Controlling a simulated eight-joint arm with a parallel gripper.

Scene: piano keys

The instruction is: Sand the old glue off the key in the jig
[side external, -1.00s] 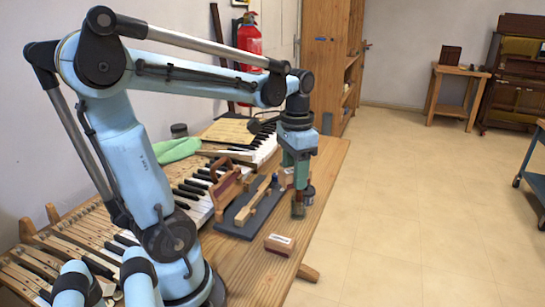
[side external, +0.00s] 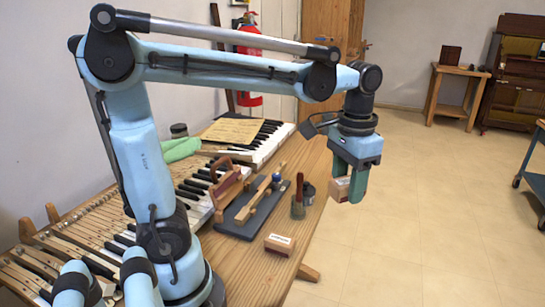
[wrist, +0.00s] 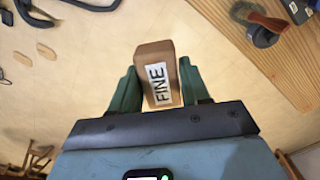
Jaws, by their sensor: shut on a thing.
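My gripper (side external: 344,184) is shut on a wooden sanding block (side external: 341,188), held in the air to the right of the bench edge, with floor behind it. In the wrist view the block (wrist: 158,72) sits between the green fingers (wrist: 157,80), its white label reading FINE. The dark jig (side external: 240,222) lies on the bench, left of my gripper and apart from it. A pale wooden key (side external: 253,202) lies along the jig. Any glue on it is too small to make out. A second labelled block (side external: 280,243) rests on the bench in front of the jig.
A red-handled brush (side external: 298,206) and a dark jar (side external: 309,190) stand right of the jig. A brown wooden tool (side external: 227,187) is at its left. The piano keys (side external: 190,195) run along the wall side. The bench's front right is mostly clear.

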